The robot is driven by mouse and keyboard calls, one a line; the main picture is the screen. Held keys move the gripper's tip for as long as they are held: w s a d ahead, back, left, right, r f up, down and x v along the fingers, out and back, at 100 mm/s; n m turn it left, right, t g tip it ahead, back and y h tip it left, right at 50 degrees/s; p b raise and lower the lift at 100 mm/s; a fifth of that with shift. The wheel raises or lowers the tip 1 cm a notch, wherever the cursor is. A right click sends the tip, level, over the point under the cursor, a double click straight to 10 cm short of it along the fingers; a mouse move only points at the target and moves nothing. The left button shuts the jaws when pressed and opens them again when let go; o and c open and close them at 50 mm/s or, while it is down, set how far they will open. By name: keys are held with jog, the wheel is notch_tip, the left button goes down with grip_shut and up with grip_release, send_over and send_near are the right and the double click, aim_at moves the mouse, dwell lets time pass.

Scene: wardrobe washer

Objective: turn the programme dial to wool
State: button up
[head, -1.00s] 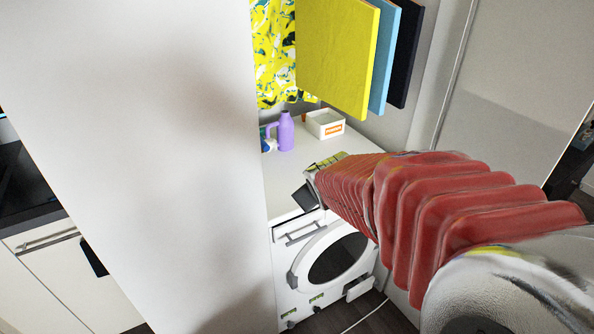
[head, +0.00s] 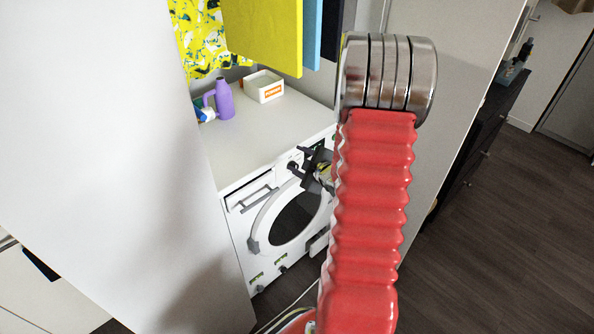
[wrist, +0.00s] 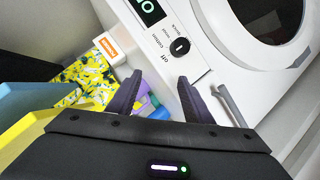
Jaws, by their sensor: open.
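The programme dial (wrist: 179,46) is a round black knob with a small light mark on the white washer panel in the wrist view. Small labels surround it; "cotton" and "off" can be read, others are too small to be sure of. I cannot tell which label the mark points at. In the head view the dial (head: 292,166) shows at the washer's top front. My gripper (wrist: 160,77) is open and empty, its two dark fingers apart and the dial just beyond their tips, not between them. In the head view my gripper (head: 312,163) is beside the dial, close to the panel.
A lit display (wrist: 147,9) is near the dial. The washer's round door (head: 295,218) is below the panel, with the drawer handle (head: 252,199) to the left. A purple jug (head: 224,98) and white box (head: 264,87) stand on the worktop. A tall white panel stands left.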

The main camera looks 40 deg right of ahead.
jog(key=s+d+f+t+y, duration=0.1)
jog(key=s+f+t, duration=0.4)
jog(key=s+f, duration=0.4)
jog(key=shift+s+d, duration=0.2)
jog(key=shift+s, duration=0.5)
jog(key=shift+w, duration=0.1)
jog(key=w, duration=1.3)
jog(key=shift+w+d, duration=0.3)
jog(key=shift+d, duration=0.15)
jog(key=shift+c, duration=0.4)
